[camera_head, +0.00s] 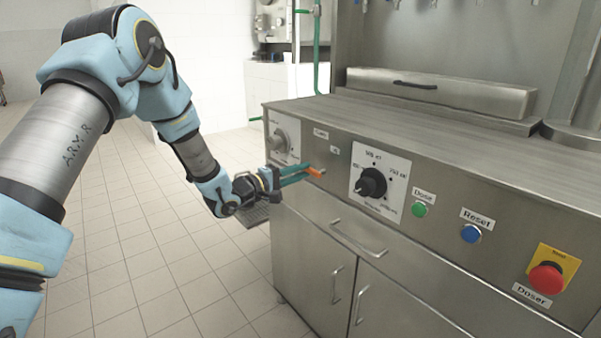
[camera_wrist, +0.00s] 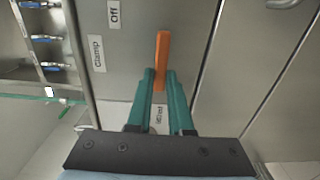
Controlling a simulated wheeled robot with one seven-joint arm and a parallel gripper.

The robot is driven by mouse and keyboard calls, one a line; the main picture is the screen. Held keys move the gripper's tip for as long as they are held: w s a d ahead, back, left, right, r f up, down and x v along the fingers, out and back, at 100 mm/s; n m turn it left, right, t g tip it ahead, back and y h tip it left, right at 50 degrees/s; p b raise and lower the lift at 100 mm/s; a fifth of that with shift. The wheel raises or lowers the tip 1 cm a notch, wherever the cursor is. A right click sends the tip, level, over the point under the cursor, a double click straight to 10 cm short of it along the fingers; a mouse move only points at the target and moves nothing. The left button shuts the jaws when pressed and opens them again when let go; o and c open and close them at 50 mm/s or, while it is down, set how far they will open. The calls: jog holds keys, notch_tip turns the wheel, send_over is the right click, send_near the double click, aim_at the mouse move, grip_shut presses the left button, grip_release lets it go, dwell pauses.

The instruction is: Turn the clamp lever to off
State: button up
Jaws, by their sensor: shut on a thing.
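The clamp lever (camera_head: 314,171) is a small orange bar on the front panel of the steel machine. My gripper (camera_head: 304,172), with teal fingers, reaches it from the left and is shut on it. In the wrist view the orange lever (camera_wrist: 162,52) shows between and beyond the teal fingertips of my gripper (camera_wrist: 160,76). A "Clamp" label (camera_wrist: 97,54) and an "Off" label (camera_wrist: 114,14) lie to the left of the lever there. Another label (camera_wrist: 159,117) shows between the fingers, partly covered. The lever's pivot is not clear to see.
A black dial (camera_head: 370,183) sits right of the lever, and another dial (camera_head: 280,140) left of it. Farther right are a green button (camera_head: 420,209), a blue button (camera_head: 470,233) and a red emergency stop (camera_head: 546,279). A drawer handle (camera_head: 358,239) juts out below. The tiled floor at left is clear.

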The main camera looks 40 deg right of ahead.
jog(key=shift+m, duration=0.3)
grip_shut()
jog(key=shift+s+a+r+m+b, duration=0.1)
jog(key=shift+s+r+m+b, duration=0.5)
jog(key=shift+m+b, duration=1.75)
jog(key=shift+s+r+m+b, duration=0.6)
jog(key=shift+m+b, duration=0.5)
jog(key=shift+m, duration=2.35)
jog(key=shift+s+a+r+m+b, duration=0.1)
jog(key=shift+s+r+m+b, duration=0.5)
jog(key=shift+m+b, duration=1.75)
jog(key=shift+s+m+p, duration=0.1)
jog(key=shift+m+p, duration=0.45)
jog(key=shift+m, duration=0.1)
jog(key=o, duration=0.7)
grip_release()
jog(key=shift+o, duration=0.2)
jog(key=a, duration=1)
jog(key=shift+w+a, duration=0.35)
